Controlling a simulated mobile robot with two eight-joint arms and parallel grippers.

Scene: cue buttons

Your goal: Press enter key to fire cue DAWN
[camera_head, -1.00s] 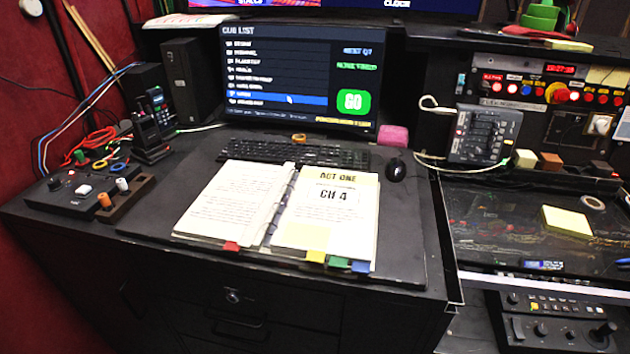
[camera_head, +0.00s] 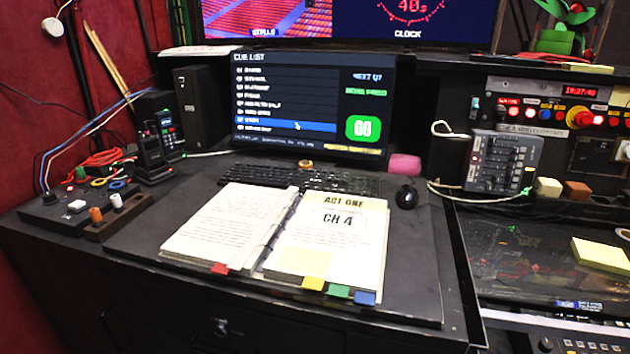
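A black keyboard (camera_head: 298,180) lies on the desk in front of the monitor and behind an open binder. Its keys are too small to make out one by one, so I cannot pick out the enter key. The monitor (camera_head: 312,106) shows a cue list with one row highlighted in blue, a mouse pointer on that row, and a green GO box. The row names are blurred, and I cannot read which one is DAWN. Neither of my grippers is in view.
The open binder (camera_head: 335,237) covers the desk's middle. A black mouse (camera_head: 406,196) and a pink block (camera_head: 404,164) are right of the keyboard. A control box (camera_head: 72,206) stands left. A grey keypad unit (camera_head: 502,160) stands right. Bare desk (camera_head: 418,262) shows right of the binder.

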